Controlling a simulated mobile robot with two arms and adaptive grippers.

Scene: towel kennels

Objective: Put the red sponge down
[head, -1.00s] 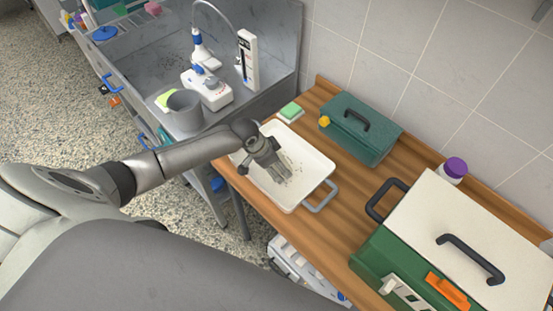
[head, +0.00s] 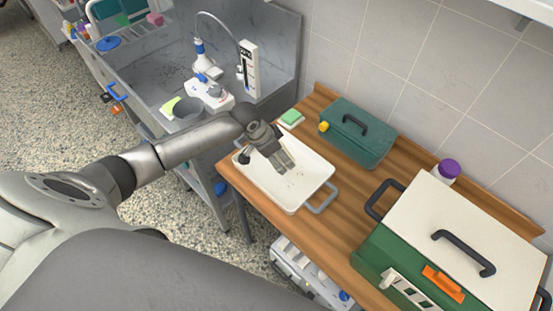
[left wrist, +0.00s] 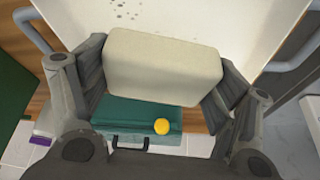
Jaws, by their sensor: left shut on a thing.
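My left gripper (head: 285,168) is over the white tray (head: 318,168) on the wooden counter, pointing down. In the left wrist view its fingers (left wrist: 163,85) are shut on a pale cream block (left wrist: 163,66), which spans the gap between them. No red shows on the block's visible face, so I cannot tell whether it is the red sponge. The tray also shows behind the block (left wrist: 175,12), with dark specks on its floor. In the head view the gripper hides the block, and whether it touches the tray is unclear. My right gripper is out of view.
A teal toolbox (head: 358,140) and a green sponge on a white dish (head: 291,118) stand behind the tray. A big green case (head: 385,262) with a cream lid fills the counter's right. The metal sink (head: 270,75) is at the back left.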

